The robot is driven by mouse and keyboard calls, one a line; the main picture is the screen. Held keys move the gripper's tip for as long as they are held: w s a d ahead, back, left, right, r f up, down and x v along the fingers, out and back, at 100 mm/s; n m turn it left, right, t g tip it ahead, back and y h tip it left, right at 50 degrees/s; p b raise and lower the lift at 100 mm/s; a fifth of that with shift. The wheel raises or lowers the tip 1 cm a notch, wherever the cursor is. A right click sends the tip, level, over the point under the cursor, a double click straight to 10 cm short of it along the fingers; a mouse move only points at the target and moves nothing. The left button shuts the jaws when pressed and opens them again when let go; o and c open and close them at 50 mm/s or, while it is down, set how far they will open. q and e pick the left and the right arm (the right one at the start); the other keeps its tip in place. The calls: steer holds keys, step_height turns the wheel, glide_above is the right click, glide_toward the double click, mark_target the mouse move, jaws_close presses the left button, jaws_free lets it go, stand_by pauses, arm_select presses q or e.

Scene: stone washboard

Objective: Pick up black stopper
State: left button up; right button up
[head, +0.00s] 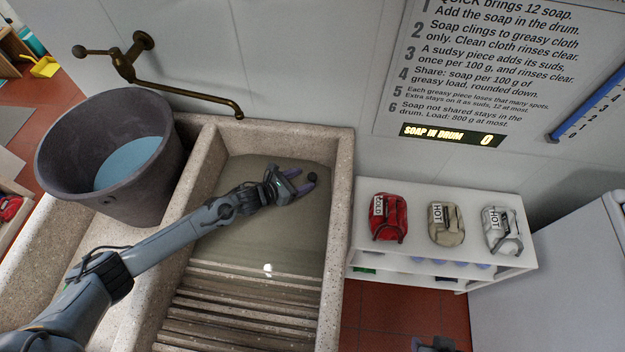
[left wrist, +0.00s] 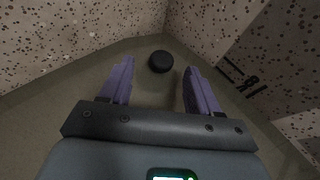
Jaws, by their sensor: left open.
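The black stopper (head: 311,177) is a small dark disc in the stone sink (head: 343,215), towards the far right of the basin. In the left wrist view the stopper (left wrist: 160,61) lies near a corner of the speckled walls, between and slightly beyond my fingertips. My left gripper (head: 301,186) reaches into the sink with its purple fingers spread. In the left wrist view the left gripper (left wrist: 158,76) is open and empty, with a gap to the stopper. A dark part at the bottom edge, probably my right gripper (head: 433,343), is mostly cut off.
Murky water (head: 265,240) and a ridged washboard (head: 235,310) fill the sink. A grey bucket (head: 75,150) stands left, under a brass tap (head: 190,90). A white shelf (head: 465,257) with red, beige and white bags stands right.

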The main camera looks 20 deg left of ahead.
mark_target(310, 176)
arm_select(q)
steer(key=x, duration=0.2)
steer(key=b+x, duration=0.1)
steer(key=x, duration=0.2)
steer(key=shift+d+r, duration=0.1)
steer(key=shift+r, duration=0.1)
steer(key=shift+c, duration=0.4)
steer(key=c, duration=0.9)
